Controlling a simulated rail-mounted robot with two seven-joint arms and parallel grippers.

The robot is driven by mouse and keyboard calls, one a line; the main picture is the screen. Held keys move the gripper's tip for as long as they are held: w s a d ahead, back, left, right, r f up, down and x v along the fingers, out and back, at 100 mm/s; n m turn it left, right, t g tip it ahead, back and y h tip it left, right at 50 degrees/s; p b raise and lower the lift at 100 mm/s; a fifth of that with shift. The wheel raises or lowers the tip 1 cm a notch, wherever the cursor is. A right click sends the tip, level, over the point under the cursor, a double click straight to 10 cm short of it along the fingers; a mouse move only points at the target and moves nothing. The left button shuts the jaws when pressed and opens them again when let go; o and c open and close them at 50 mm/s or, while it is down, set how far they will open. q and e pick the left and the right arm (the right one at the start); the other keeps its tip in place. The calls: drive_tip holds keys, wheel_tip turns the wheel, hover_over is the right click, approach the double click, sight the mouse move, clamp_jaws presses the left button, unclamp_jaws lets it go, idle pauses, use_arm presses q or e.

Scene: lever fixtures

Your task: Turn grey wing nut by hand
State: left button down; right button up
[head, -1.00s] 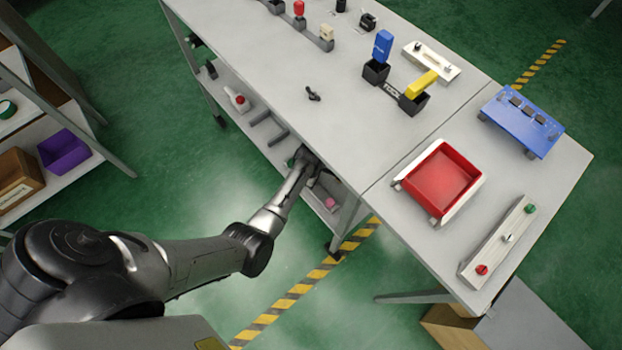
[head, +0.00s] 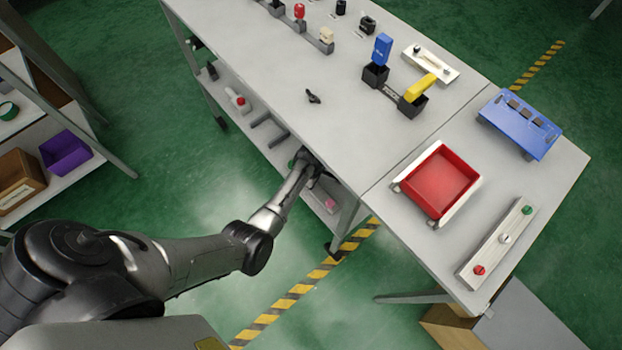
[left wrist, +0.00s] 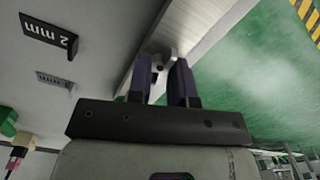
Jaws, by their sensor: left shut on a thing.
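In the left wrist view a small light grey part, the grey wing nut (left wrist: 160,56), shows between the fingertips, with a dark spot on it. Its wings are mostly hidden by the fingers. My left gripper (left wrist: 161,68) is shut on it, one dark finger on each side. In the head view my left arm reaches to the workbench's near edge, and the left gripper (head: 312,168) is there, partly hidden under the tabletop. The wing nut cannot be seen in the head view. My right gripper is in neither view.
A black wing-shaped knob (head: 313,96) lies on the workbench top (head: 270,70). A red tray (head: 440,181) and a blue fixture (head: 520,122) stand to the right. Below the top is a lower shelf (head: 325,208).

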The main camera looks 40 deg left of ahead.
use_arm(q)
drive_tip(key=shift+r+m+p, duration=0.2)
drive_tip(key=shift+m+p, duration=0.7)
drive_tip(key=m+p, duration=0.2)
drive_tip(key=shift+m, duration=0.4)
drive_tip(key=m+p, duration=0.2)
drive_tip(key=m, duration=0.2)
drive_tip(key=shift+f+m, duration=0.15)
drive_tip(key=shift+m, duration=0.15)
drive_tip(key=m+p, duration=0.1)
drive_tip(key=m, duration=0.8)
drive_tip(key=shift+f+m+p, duration=0.1)
drive_tip(key=shift+m+p, duration=0.2)
drive_tip(key=shift+p, duration=0.1)
drive_tip(key=shift+m, duration=1.4)
